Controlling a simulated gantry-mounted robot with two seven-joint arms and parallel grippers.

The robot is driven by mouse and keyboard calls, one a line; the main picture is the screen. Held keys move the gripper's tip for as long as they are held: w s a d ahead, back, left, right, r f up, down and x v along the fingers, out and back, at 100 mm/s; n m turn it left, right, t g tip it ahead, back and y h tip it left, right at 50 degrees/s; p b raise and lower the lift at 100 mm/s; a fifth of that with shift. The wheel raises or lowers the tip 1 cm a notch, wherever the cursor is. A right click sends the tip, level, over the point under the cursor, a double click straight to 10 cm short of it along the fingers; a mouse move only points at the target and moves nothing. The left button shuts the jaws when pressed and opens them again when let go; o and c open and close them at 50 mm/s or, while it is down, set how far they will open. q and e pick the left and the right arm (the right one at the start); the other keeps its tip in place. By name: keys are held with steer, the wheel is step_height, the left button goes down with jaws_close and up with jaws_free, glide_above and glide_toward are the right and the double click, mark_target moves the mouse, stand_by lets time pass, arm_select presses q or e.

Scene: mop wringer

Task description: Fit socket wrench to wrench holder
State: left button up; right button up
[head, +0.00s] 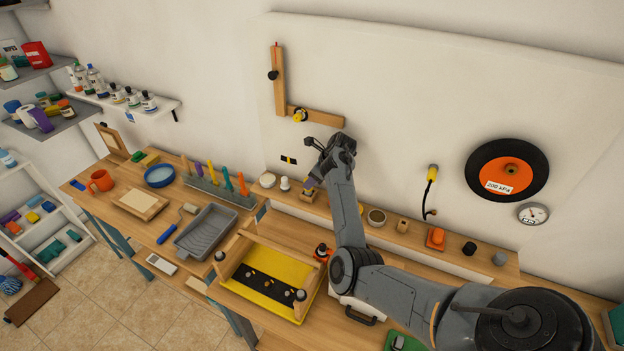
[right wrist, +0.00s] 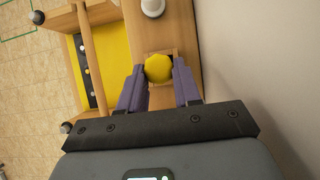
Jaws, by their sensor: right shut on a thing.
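My right gripper (head: 310,182) points down over the narrow wooden shelf along the wall. In the right wrist view its purple fingers (right wrist: 160,78) are shut on a yellow, rounded knob-like end (right wrist: 158,68), which I take for the socket wrench. The rest of it is hidden below this end. A small wooden block (head: 308,197), apparently the wrench holder, stands on the shelf right under the gripper. Its wooden edge shows around the yellow end in the wrist view (right wrist: 162,53). I cannot tell whether the wrench is seated in it or just above. My left gripper is not in view.
A yellow tray with wooden sides (head: 270,272) is in front. The wall (head: 400,120) is close behind.

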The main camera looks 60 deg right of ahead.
stand_by(0.8)
steer(key=o, duration=1.1)
steer(key=shift+f, duration=0.1)
